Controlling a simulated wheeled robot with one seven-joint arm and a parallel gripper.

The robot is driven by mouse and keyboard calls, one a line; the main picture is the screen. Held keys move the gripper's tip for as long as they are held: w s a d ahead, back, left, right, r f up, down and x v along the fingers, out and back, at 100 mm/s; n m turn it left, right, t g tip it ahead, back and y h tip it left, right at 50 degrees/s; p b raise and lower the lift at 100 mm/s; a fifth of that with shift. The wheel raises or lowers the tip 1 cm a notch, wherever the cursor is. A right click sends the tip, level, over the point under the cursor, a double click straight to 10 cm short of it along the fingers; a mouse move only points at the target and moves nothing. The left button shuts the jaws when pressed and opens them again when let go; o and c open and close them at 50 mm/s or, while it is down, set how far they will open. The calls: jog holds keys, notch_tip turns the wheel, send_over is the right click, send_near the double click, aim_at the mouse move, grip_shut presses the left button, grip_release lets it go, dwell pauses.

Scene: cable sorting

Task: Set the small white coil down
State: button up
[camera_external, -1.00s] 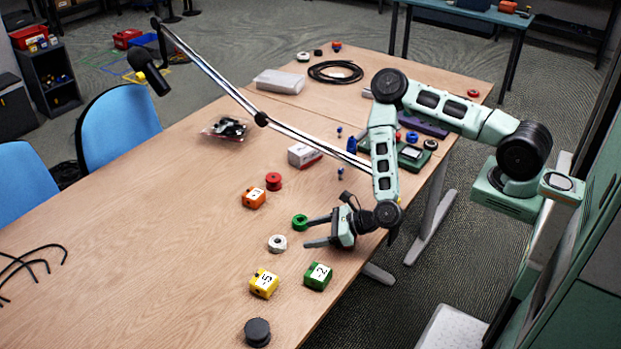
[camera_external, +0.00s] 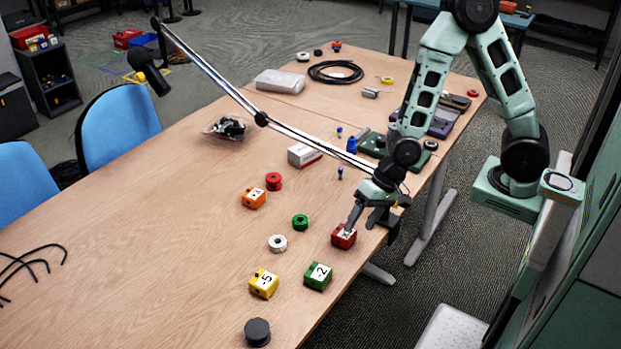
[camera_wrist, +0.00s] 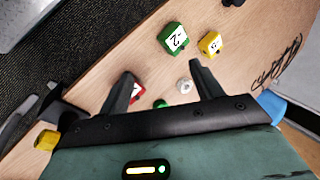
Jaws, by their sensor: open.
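The small white coil (camera_external: 277,243) lies flat on the wooden table (camera_external: 180,250), just below and left of the green coil (camera_external: 300,222). In the wrist view the white coil (camera_wrist: 185,87) shows between my fingers, near the one on the right. My gripper (camera_external: 371,233) is open and empty, well to the right of the white coil, by the table's right edge. One finger is close to the red numbered block (camera_external: 343,237); I cannot tell whether they touch. In the wrist view a finger partly hides that block.
A yellow block (camera_external: 264,284) and a green block (camera_external: 318,277) stand below the white coil. An orange block (camera_external: 254,197) and a red coil (camera_external: 273,181) are above it. A dark round coil (camera_external: 257,332) is near the front. The table's left side is mostly clear.

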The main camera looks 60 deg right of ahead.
jog(key=s+d+r+n+g+h, duration=0.2)
jog(key=s+d+r+n+h, duration=0.2)
jog(key=s+d+r+n, duration=0.6)
jog(key=shift+s+d+r+n+h, duration=0.15)
jog(key=shift+s+d+n+h, duration=0.15)
jog(key=shift+s+d+n, duration=0.5)
jog(key=shift+s+a, duration=0.15)
jog(key=shift+a, duration=0.15)
jog(key=shift+r+p, duration=0.7)
